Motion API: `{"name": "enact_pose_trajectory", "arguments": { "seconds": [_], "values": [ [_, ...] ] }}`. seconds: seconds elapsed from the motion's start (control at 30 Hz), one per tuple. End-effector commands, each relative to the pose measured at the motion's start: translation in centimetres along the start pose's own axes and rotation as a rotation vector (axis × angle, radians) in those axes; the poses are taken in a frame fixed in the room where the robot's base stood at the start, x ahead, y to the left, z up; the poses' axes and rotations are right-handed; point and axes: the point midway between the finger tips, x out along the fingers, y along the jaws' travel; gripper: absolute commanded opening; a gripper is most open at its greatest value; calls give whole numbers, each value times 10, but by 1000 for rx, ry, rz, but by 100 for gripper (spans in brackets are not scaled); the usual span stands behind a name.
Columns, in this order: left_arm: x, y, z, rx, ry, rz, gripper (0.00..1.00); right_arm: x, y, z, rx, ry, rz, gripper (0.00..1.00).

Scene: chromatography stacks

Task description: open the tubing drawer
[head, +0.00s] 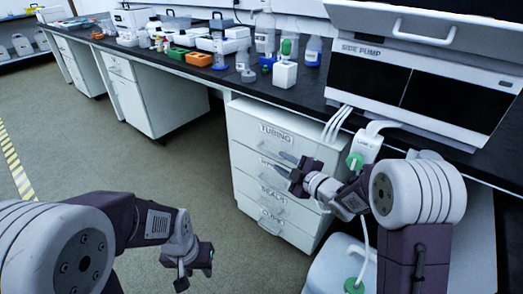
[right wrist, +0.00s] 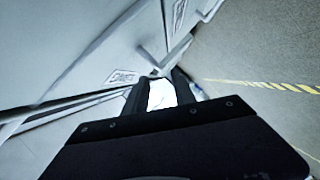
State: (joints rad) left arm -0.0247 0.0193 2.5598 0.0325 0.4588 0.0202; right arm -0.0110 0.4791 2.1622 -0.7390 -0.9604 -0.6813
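The tubing drawer (head: 250,130) is the top drawer of a white drawer unit under the bench in the head view, labelled TUBING. Its front looks flush with the drawers below, so it appears shut. My right gripper (head: 284,164) is in front of the unit, just below the TUBING label, and partly covers the second drawer's label. Its fingers are apart. The right wrist view shows the gripper (right wrist: 160,90) with a gap between the fingers, close to labelled drawer fronts and a handle. I cannot tell whether it touches. My left gripper (head: 194,278) hangs over the floor, fingers apart and empty.
The SEALS drawer (head: 256,188) and another drawer lie below. The side pump (head: 420,75) stands on the dark bench (head: 308,102). The floor (head: 190,170) to the left is clear.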

Motion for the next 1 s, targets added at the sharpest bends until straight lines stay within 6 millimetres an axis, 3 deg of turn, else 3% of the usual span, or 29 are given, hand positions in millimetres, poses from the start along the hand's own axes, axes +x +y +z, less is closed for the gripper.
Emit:
{"name": "enact_pose_trajectory", "arguments": {
  "seconds": [0.17,0.3,0.6,0.93,0.97,1.0],
  "values": [
    [-7,0,0,0,0,0,36,4,3,-2,-1,2,-1,32],
    [-22,0,-2,0,0,0,36,28,4,-4,0,3,-3,32],
    [0,0,0,0,0,0,36,83,-2,1,-1,1,0,32],
    [1,0,0,0,0,0,36,91,1,-1,1,0,0,32],
    [1,0,0,0,0,0,36,91,1,-1,1,0,0,29],
    [1,0,0,0,0,0,36,91,1,0,0,0,0,18]
  ]
}}
